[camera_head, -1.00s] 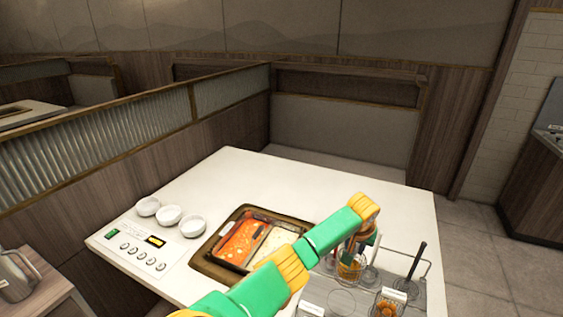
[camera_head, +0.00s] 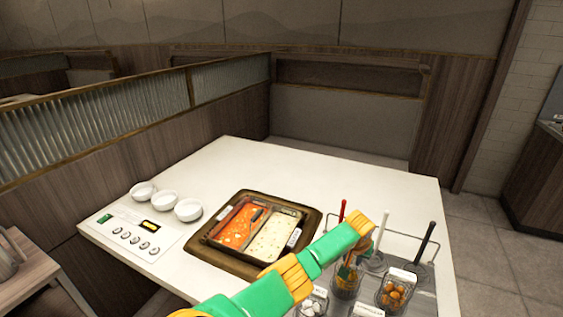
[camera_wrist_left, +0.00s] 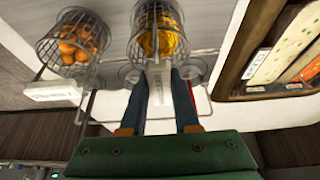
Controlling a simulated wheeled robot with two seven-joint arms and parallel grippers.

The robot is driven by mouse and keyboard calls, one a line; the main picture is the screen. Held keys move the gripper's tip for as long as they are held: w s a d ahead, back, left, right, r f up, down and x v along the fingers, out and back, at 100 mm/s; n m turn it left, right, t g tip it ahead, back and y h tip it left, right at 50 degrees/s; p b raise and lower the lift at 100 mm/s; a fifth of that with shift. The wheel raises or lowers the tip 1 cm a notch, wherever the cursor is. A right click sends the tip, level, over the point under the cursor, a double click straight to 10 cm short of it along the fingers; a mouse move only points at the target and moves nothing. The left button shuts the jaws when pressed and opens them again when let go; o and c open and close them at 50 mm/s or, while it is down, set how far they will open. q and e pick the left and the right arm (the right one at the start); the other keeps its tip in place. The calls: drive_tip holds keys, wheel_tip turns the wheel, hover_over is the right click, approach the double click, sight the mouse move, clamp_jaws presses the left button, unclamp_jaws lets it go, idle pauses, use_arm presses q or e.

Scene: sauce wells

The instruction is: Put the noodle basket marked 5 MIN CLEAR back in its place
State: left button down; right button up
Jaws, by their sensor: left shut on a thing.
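My left gripper (camera_head: 352,262) is shut on the upright handle part of a wire basket (camera_head: 346,282) with yellow-orange food inside. In the left wrist view, my left gripper (camera_wrist_left: 162,90) has both dark fingers around a white tag (camera_wrist_left: 160,82); its lettering is too blurred to read. The held basket (camera_wrist_left: 158,38) shows just beyond the fingertips. A red handle (camera_head: 342,208) rises beside the gripper. The basket is low over the wire rack (camera_head: 400,238) at the table's front right. I cannot tell whether it rests there. My right gripper is not in view.
A second basket (camera_head: 393,292) with brown balls stands close to the right. Black (camera_head: 425,242) and white (camera_head: 381,230) handles rise nearby. A two-part pot (camera_head: 212,258) of red and pale broth lies left. Three white bowls (camera_head: 166,199) stand farther left. The table's back (camera_head: 330,175) is clear.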

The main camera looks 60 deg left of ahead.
use_arm(q)
drive_tip(key=shift+f, duration=0.4)
idle(0.3)
drive_tip(key=shift+s, duration=0.1)
unclamp_jaws()
drive_tip(key=shift+r, duration=0.1)
idle(0.5)
wheel_tip(320, 180, up, 9)
drive_tip(key=p, duration=0.9)
drive_tip(key=shift+p, duration=0.35)
wheel_tip(320, 180, up, 2)
